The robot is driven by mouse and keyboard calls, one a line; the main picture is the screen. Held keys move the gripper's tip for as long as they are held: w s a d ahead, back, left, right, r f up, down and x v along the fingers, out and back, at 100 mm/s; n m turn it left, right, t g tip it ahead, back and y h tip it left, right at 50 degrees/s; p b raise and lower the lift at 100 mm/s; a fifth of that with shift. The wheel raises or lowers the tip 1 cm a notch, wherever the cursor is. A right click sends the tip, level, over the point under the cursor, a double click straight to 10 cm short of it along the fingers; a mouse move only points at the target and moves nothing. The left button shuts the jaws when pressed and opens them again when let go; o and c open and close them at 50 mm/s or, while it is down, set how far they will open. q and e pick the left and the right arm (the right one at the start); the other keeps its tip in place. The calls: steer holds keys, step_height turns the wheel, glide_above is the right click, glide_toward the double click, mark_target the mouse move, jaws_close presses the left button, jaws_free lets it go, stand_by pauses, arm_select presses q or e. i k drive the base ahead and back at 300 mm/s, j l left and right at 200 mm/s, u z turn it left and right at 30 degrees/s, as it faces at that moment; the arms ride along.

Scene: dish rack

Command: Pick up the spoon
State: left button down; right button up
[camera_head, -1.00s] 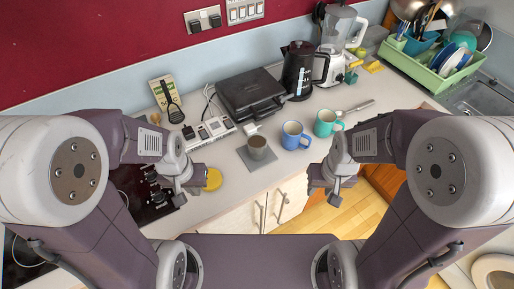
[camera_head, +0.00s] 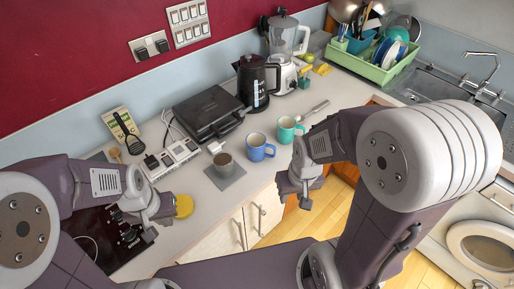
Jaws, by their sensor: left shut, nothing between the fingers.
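I cannot single out a spoon for sure. A black slotted utensil (camera_head: 127,132) lies at the back left of the counter, over a printed card. A light wooden utensil end (camera_head: 115,154) shows beside it. A flat metal utensil (camera_head: 315,109) lies on the counter behind the teal mug. More handles stand in the dish rack (camera_head: 366,72), too small to tell apart. My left gripper (camera_head: 150,226) is shut and empty over the hob's right edge, beside a yellow round thing (camera_head: 183,206). My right gripper (camera_head: 300,194) hangs in front of the counter edge; its fingertips are unclear.
Behind are a black grill (camera_head: 208,113), a kettle (camera_head: 257,82) and a blender (camera_head: 285,45). The sink (camera_head: 440,85) is right.

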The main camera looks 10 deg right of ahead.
mark_target(300, 119)
steer(key=i+l+u, duration=0.25)
steer(key=l, duration=0.2)
steer(key=l+u, duration=0.25)
steer(key=l, duration=0.25)
steer(key=l+u, duration=0.25)
steer(key=l, duration=0.25)
steer(key=l+u, duration=0.3)
steer(key=l, duration=0.2)
steer(key=l+u, duration=0.25)
steer(key=l, duration=0.25)
steer(key=k+l+u, duration=0.1)
steer(key=l+u, duration=0.15)
steer(key=l, duration=0.25)
steer(key=k+l+u, duration=0.25)
steer(key=l, duration=0.2)
steer(key=k+l+u, duration=0.1)
steer(key=l+u, duration=0.15)
steer(key=l, duration=0.25)
